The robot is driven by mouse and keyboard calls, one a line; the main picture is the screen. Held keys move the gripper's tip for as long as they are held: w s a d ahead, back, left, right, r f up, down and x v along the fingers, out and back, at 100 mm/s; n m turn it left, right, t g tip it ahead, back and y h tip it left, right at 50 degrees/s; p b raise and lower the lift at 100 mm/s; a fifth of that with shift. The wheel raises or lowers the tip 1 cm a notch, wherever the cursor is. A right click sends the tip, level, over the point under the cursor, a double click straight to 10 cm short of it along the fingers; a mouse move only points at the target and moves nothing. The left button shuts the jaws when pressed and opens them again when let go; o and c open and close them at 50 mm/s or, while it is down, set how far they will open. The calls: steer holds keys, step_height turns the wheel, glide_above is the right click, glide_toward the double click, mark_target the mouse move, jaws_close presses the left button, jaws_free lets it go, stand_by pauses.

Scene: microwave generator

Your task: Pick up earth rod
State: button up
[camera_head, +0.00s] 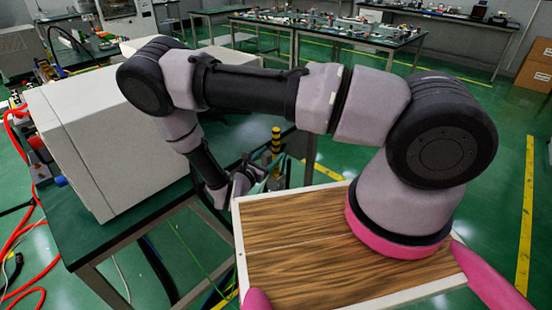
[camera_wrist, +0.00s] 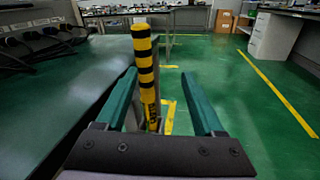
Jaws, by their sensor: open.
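The earth rod, a yellow rod with black bands (camera_head: 276,142), stands upright by the edge of the green table in the head view. In the wrist view the rod (camera_wrist: 145,68) shows between my two green fingers, closer to the left finger. My gripper (camera_wrist: 158,76) is open, and I see no finger pressed on the rod. I cannot tell how deep between the fingers it stands. In the head view my gripper (camera_head: 250,176) is partly hidden and points toward the rod.
A large white box-shaped device (camera_head: 110,140) stands on the green table (camera_head: 140,235) at the left. Red cables (camera_head: 20,240) lie on the left. The green floor to the right (camera_wrist: 235,75) is clear. Benches stand at the back.

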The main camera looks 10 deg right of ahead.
mark_target(275, 153)
step_height(275, 153, down, 4)
steer(key=a+n+t+y, duration=0.1)
steer(key=n+t+y, duration=0.1)
steer(key=n, duration=0.1)
steer(key=shift+n+y, duration=0.3)
steer(key=x, duration=1)
steer(key=shift+w+f, duration=0.15)
steer(key=shift+f, duration=0.15)
jaws_close()
